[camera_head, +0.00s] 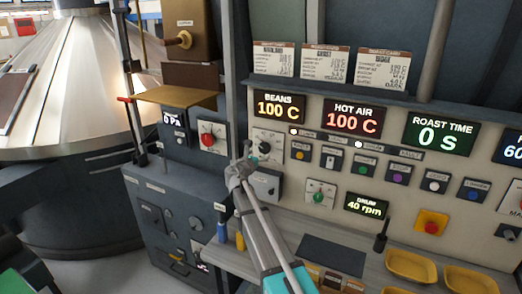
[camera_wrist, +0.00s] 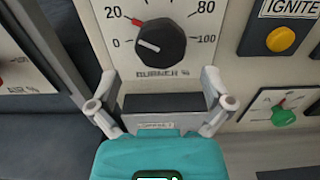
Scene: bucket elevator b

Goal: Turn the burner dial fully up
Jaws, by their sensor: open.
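The burner dial is a round black knob (camera_wrist: 160,42) on a white plate marked "BURNER %", with a scale from 0 to 100. Its white pointer line points left, near the 0 mark, and a small red mark sits near 20. In the head view the dial (camera_head: 265,147) is partly covered by my gripper (camera_head: 246,168). In the wrist view my gripper (camera_wrist: 159,76) is open and empty. Its fingers are spread wide, just below the knob to either side, and apart from it.
A red air dial (camera_head: 207,139) is to the left. The yellow ignite button (camera_head: 300,154) and a green drum dial (camera_head: 319,197) are to the right. A protruding box (camera_head: 265,186) sits below the burner dial. Displays read beans 100 C and hot air 100 C.

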